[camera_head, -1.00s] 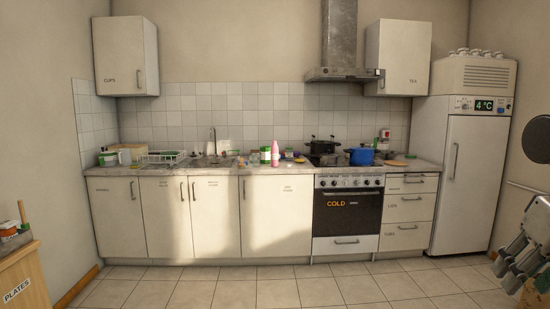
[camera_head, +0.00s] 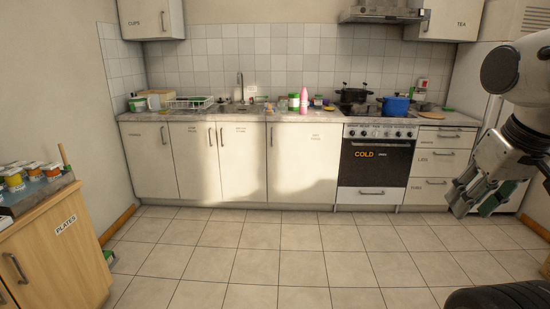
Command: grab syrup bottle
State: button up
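A pink bottle (camera_head: 304,101) stands upright on the counter, left of the stove. It may be the syrup bottle, but I cannot read a label. A white and green container (camera_head: 294,102) stands just left of it. My gripper (camera_head: 466,201) hangs at the right of the view, pointing down and left, in front of the drawers and well apart from the bottle. I see nothing clearly held in it, and its finger opening is hard to make out. A green patch beside the fingers is unclear.
The counter (camera_head: 225,116) carries a dish rack (camera_head: 188,103), a faucet and small items. A black pot (camera_head: 354,94) and blue pot (camera_head: 396,105) are on the stove. A wooden cabinet (camera_head: 85,245) with several jars stands at left. The tiled floor (camera_head: 260,245) between is clear.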

aim_at(304, 100)
jog(key=i, duration=1.05)
jog(key=i+z, duration=0.1)
jog(key=i, duration=1)
jog(key=i+j, duration=0.15)
jog(key=i, duration=0.9)
jog(key=i+j, duration=0.15)
jog(key=i, duration=0.9)
jog(key=l+z, duration=0.05)
